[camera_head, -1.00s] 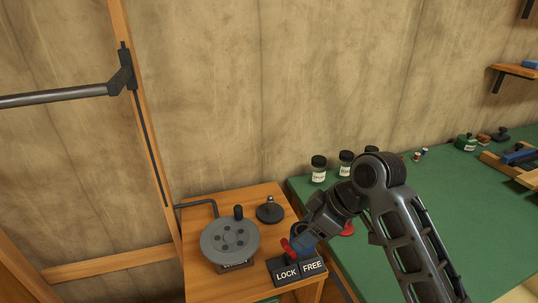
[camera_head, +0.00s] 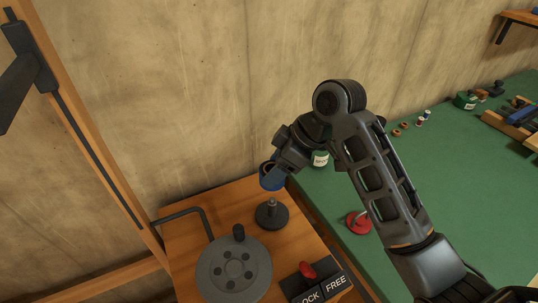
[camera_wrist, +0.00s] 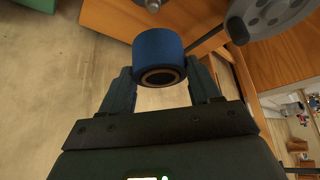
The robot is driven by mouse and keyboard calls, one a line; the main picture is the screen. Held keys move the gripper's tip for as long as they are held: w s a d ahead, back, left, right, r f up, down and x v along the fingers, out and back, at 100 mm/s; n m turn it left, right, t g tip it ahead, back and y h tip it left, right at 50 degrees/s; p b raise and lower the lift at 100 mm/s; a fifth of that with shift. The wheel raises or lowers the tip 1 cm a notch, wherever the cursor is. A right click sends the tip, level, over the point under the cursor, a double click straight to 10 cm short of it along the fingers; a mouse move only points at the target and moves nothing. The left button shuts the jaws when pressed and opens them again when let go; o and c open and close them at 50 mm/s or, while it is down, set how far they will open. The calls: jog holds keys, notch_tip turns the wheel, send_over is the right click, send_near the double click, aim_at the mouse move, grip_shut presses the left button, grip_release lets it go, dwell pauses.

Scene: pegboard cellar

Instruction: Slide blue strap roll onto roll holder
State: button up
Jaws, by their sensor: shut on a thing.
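The blue strap roll (camera_head: 268,183) is held in my gripper (camera_head: 275,170), mostly covered by the fingers in the head view. In the wrist view the blue roll (camera_wrist: 158,45) sits between the two fingers, its dark round core facing the camera. The roll holder (camera_head: 271,216), a dark round base with a short upright post, stands on the small wooden table. The roll appears just above and behind the post in the head view, apart from it. Part of a pale post tip (camera_wrist: 151,4) shows beyond the roll in the wrist view.
A grey disc with a knob (camera_head: 235,270) and a bent dark rod (camera_head: 190,212) are beside the holder. A red lever (camera_head: 308,269) stands on the LOCK/FREE block. A red item (camera_head: 358,222) and jars are on the green bench (camera_head: 440,160).

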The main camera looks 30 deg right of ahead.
aim_at(273, 199)
jog(key=shift+f+b, duration=3)
jog(key=shift+f, duration=2)
jog(key=shift+f, duration=0.1)
jog(key=shift+f+b, duration=0.3)
jog(key=shift+f, duration=0.05)
jog(key=shift+s+f+b, duration=0.1)
jog(key=shift+f+b, duration=0.3)
jog(key=shift+f, duration=0.3)
jog(key=o, duration=1.1)
jog(key=shift+o, duration=0.2)
